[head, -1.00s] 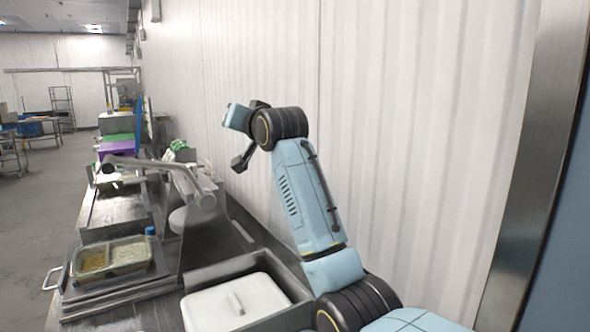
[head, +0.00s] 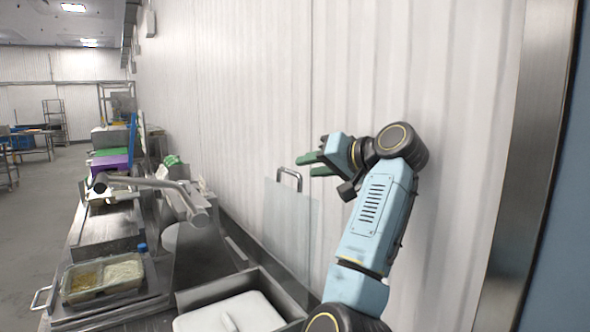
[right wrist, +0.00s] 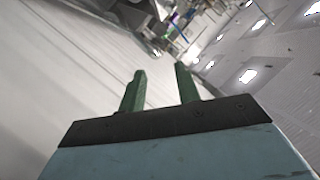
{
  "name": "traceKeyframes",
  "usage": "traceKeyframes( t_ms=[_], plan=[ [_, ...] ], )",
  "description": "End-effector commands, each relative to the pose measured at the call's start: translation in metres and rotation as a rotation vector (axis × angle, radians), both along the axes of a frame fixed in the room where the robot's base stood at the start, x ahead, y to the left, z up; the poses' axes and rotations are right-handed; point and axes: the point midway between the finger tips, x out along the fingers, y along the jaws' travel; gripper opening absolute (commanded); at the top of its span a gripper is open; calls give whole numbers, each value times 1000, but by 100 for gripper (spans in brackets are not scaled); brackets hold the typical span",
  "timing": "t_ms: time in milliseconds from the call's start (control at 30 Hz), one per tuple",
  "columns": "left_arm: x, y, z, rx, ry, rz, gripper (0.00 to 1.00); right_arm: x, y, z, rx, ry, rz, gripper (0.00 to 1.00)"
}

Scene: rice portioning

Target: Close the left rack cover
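A clear panel with a grey handle (head: 290,222) stands upright against the white wall, behind the steel counter; it looks like a raised cover, but I cannot tell whether it is the left rack cover. My right gripper (head: 308,165) is just right of its handle in the picture and a little above it, apparently apart from it. Its two green fingers are spread and empty, also in the right wrist view (right wrist: 160,88). A white lid (head: 235,315) with a bar handle lies in a steel well at the bottom edge, partly cut off. My left gripper is out of view.
A tray with two grain-filled compartments (head: 103,279) sits on the counter at left. A steel bar fixture (head: 150,185) and a blue-capped item (head: 142,248) stand nearby. The wall (head: 440,90) is close to my right arm.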

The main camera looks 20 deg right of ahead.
Motion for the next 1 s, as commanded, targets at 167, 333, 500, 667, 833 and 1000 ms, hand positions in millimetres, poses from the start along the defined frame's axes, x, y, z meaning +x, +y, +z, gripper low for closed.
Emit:
traceKeyframes(
  t_ms=[167, 333, 500, 667, 833, 1000],
  plan=[
    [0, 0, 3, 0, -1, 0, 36, 10, 6, -9, 7, 10, 16, 33],
    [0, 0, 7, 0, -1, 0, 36, 35, 17, -17, 7, 10, 16, 33],
    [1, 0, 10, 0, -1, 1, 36, 54, 24, -23, 6, 9, 14, 33],
    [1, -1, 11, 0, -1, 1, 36, 62, 27, -26, 5, 8, 12, 33],
    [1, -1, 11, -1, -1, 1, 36, 63, 27, -26, 5, 7, 12, 33],
    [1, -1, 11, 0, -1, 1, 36, 63, 27, -26, 4, 7, 11, 21]
  ],
)
